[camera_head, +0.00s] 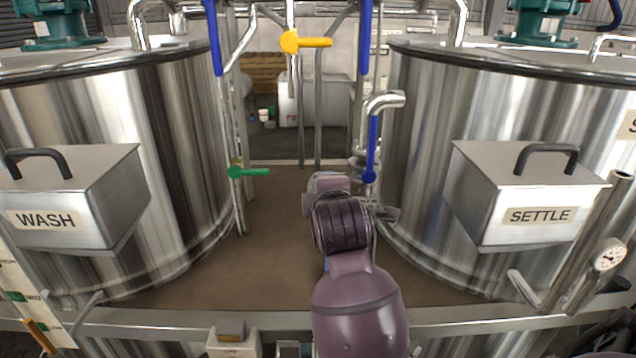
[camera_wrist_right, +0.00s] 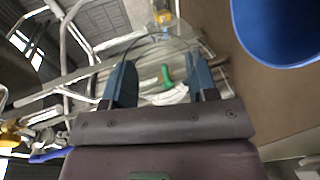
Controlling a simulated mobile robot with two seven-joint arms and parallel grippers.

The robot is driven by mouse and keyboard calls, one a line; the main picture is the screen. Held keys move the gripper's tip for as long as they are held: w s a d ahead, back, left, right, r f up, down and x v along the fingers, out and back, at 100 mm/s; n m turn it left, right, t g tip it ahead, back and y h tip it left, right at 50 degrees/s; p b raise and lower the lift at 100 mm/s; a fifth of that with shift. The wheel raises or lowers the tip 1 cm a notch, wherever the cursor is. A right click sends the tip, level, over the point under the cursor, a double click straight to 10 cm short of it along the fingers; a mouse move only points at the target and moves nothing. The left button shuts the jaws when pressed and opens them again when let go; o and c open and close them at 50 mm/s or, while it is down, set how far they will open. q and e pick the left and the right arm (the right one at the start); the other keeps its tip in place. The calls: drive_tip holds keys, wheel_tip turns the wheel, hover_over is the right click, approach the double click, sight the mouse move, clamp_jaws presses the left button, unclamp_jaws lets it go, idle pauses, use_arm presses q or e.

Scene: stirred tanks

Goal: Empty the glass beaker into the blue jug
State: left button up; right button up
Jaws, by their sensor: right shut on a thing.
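My right gripper (camera_wrist_right: 161,82) is shut on the glass beaker (camera_wrist_right: 160,62), which shows in the right wrist view as a clear, faint outline with a thin curved rim between the two fingers. The beaker's contents cannot be made out. The blue jug (camera_wrist_right: 282,32) shows in the upper right of the right wrist view, cut by the frame edge and apart from the fingers. In the head view my right arm hides the beaker, the gripper and most or all of the jug; a small blue patch shows beside the arm. My left gripper is in neither view.
Steel tanks stand left, with the WASH box (camera_head: 75,200), and right, with the SETTLE box (camera_head: 525,195). Between them lies a bare brown deck (camera_head: 275,225). Pipes with a yellow valve handle (camera_head: 305,42), a green handle (camera_head: 250,172) and blue handles (camera_head: 372,150) rise at the back.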

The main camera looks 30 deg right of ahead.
drive_tip(key=shift+f+n, duration=0.1)
drive_tip(key=shift+n, duration=0.3)
drive_tip(key=n+g, duration=0.1)
drive_tip(key=n+g+h, duration=0.1)
drive_tip(key=shift+w+a+n+g, duration=0.15)
drive_tip(key=shift+a+n+g, duration=0.05)
drive_tip(key=shift+n+g, duration=0.1)
drive_tip(key=n+g+h, duration=0.1)
drive_tip(key=n, duration=0.1)
drive_tip(key=shift+n+g, duration=0.3)
drive_tip(key=shift+d+n+g+h, duration=0.15)
drive_tip(key=shift+n+g+h, duration=0.45)
drive_tip(key=shift+n, duration=0.2)
drive_tip(key=n+g+h, duration=0.1)
drive_tip(key=s+r+n+g+h, duration=0.1)
drive_tip(key=n, duration=0.1)
drive_tip(key=shift+s+d, duration=0.1)
drive_tip(key=shift+d, duration=0.3)
